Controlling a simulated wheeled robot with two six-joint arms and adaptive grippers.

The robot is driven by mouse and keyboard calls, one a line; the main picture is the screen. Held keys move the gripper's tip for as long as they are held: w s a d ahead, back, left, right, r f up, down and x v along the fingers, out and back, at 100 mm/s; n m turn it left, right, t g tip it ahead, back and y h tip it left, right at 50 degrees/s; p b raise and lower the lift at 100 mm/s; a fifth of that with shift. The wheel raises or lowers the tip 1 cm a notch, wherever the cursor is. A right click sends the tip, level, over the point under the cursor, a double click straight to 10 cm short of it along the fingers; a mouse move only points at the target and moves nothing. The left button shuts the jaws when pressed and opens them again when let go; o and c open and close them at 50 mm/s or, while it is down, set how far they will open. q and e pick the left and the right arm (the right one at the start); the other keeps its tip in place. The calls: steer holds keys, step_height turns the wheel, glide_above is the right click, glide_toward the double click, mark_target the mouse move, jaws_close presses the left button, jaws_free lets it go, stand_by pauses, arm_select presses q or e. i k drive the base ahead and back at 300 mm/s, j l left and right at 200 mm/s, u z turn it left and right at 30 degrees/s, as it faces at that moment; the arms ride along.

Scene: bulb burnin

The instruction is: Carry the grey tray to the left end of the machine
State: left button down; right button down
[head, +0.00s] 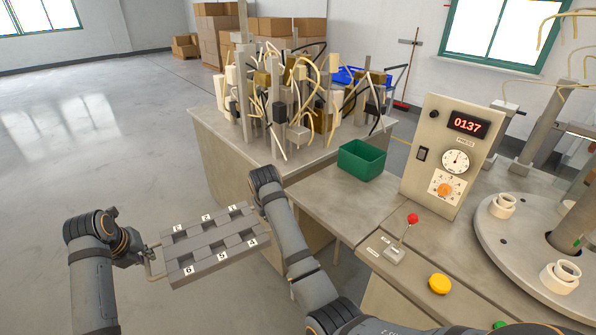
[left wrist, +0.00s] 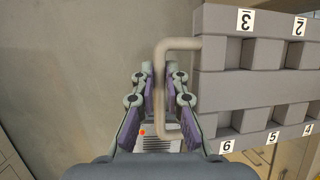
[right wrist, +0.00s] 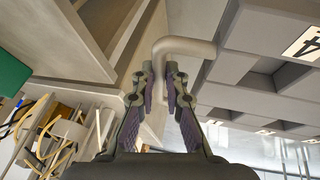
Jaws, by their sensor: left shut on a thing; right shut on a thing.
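The grey tray (head: 213,247) hangs in the air at the lower left of the head view, between my two arms. It has several numbered pockets, which look empty. My left gripper (head: 140,252) is shut on the handle at the tray's left end; the handle (left wrist: 178,88) shows between its fingers in the left wrist view. My right gripper (right wrist: 169,95) is shut on the handle at the other end; the tray (right wrist: 250,60) extends to the right there. In the head view my right arm hides that gripper. The machine (head: 448,155) stands at the right with a display reading 0137.
A bench (head: 215,150) crowded with wires and posts stands behind the tray. A green bin (head: 361,160) sits on the worktop (head: 335,200) left of the control box. A red-knobbed lever (head: 412,219) and yellow button (head: 439,284) are near the front. The floor at left is clear.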

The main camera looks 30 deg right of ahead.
mark_target(345, 200)
steer(key=i+z, duration=0.15)
steer(key=z, duration=0.25)
steer(key=i+z, duration=0.1)
steer(key=z, duration=0.3)
steer(key=i+j+z, duration=0.1)
steer(key=z, duration=0.3)
steer(key=i+l, duration=0.2)
steer(key=i, duration=0.15)
